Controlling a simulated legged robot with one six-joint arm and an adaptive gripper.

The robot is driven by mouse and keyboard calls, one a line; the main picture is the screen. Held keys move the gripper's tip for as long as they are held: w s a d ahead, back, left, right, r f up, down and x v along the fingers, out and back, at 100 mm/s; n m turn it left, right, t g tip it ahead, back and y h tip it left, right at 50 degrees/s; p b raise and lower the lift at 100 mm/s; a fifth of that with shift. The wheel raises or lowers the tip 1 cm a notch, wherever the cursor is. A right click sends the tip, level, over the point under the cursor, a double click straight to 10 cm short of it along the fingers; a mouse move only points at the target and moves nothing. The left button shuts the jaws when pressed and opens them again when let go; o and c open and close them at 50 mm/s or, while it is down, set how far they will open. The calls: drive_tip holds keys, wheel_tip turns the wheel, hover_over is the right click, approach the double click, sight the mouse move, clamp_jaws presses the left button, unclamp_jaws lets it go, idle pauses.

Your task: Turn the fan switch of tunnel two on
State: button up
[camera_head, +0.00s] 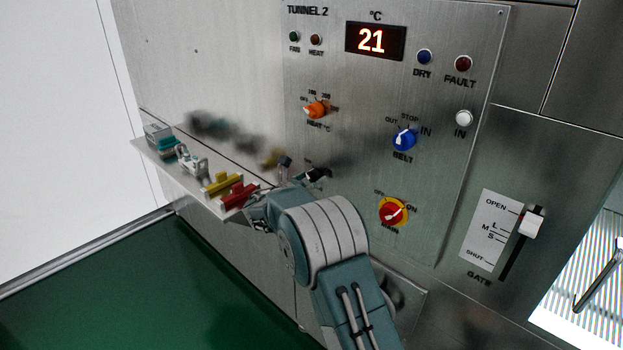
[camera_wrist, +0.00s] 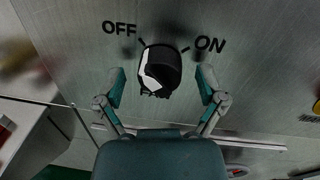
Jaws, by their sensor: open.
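The fan switch (camera_wrist: 160,70) is a black rotary knob with a white pointer mark, between the printed words OFF at left and ON at right in the wrist view. The white mark lies on the knob's left side, and its upper end is nearer the OFF tick. My gripper (camera_wrist: 161,74) is open, with one teal finger on each side of the knob and visible gaps to both. In the head view my gripper and wrist partly hide the knob area below the orange heat knob. The green FAN lamp (camera_head: 294,37) looks dark under the TUNNEL 2 label.
The orange heat knob (camera_head: 317,110), blue belt knob (camera_head: 403,139) and red-yellow switch (camera_head: 393,212) sit on the same steel panel. A shelf (camera_head: 160,150) with coloured items stands left of my gripper. The gate slider (camera_head: 532,222) is at right.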

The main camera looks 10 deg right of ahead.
drive_tip(key=shift+a, duration=0.15)
drive_tip(key=c, duration=1.1)
drive_tip(key=shift+c, duration=0.2)
drive_tip(key=shift+m, duration=0.3)
drive_tip(key=m, duration=0.3)
drive_tip(key=shift+m, duration=0.3)
drive_tip(key=m, duration=0.4)
drive_tip(key=shift+m+h, duration=0.3)
drive_tip(key=m, duration=0.5)
drive_tip(key=shift+f+m, duration=0.15)
drive_tip(key=shift+m, duration=0.25)
drive_tip(key=shift+f+m+g+h, duration=0.1)
drive_tip(key=shift+m+g+h, duration=0.25)
drive_tip(key=shift+m, duration=1.65)
drive_tip(key=shift+s+f, duration=0.1)
